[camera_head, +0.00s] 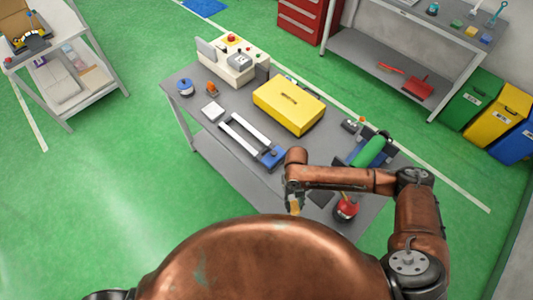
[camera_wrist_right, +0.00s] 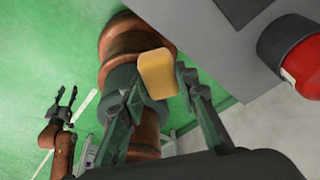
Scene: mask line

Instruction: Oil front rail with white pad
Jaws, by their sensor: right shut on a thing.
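My right gripper (camera_head: 294,205) is shut on a tan-yellow pad (camera_wrist_right: 158,73), held off the table's near edge. The pad shows between the fingers in the right wrist view. A pale, whitish square pad (camera_head: 213,110) lies on the grey table, left of the rails. Two silver rails lie side by side: the front rail (camera_head: 240,143) nearer me and the back rail (camera_head: 252,130) beyond. A blue block (camera_head: 271,158) sits at their right end, left of my right gripper. My left gripper (camera_wrist_right: 66,99) shows open and empty in the right wrist view.
On the table (camera_head: 180,102) stand a yellow case (camera_head: 289,104), a control box (camera_head: 232,66), a blue round container (camera_head: 185,87), a green cylinder (camera_head: 370,151) and a red-and-black container (camera_head: 346,207) close to my right arm. Open green floor lies left.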

